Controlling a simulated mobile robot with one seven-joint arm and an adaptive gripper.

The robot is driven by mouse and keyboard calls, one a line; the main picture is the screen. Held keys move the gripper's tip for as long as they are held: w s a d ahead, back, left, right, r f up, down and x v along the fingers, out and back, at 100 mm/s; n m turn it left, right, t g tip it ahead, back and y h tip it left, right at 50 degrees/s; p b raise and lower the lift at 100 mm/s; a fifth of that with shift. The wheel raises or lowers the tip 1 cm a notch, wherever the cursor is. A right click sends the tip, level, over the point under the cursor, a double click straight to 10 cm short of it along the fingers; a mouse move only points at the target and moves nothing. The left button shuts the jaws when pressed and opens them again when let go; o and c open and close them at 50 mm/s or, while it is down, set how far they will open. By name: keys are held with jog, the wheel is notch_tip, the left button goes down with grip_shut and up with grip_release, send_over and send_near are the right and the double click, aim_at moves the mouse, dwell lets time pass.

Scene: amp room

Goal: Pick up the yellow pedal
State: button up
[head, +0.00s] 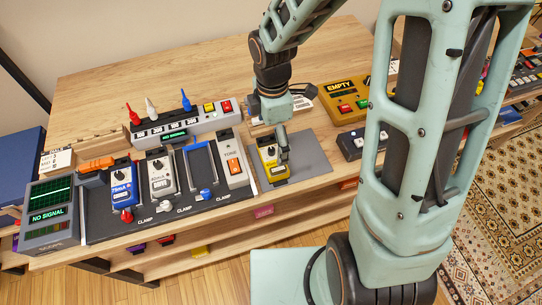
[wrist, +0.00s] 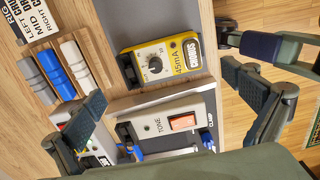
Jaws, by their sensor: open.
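The yellow pedal (head: 267,161) lies on a grey mat (head: 308,167), right of the pedalboard. In the wrist view the yellow pedal (wrist: 183,64) shows a dark knob, a white face reading 45mA and a black label at one end. My gripper (head: 284,142) is over the mat in the head view, and one finger hides part of the pedal's right side. In the wrist view my gripper (wrist: 165,84) is open and empty, its fingers wide apart, with the pedal beyond them toward the top. I cannot tell whether a finger touches the pedal.
A power unit (head: 205,121) with coloured plugs stands behind. An orange EMPTY box (head: 343,100) and a dark pedal (head: 352,145) are right.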

aim_at(273, 152)
jog(key=shift+s+f, duration=0.1)
jog(key=shift+f, duration=3.3)
jog(key=shift+c, duration=0.6)
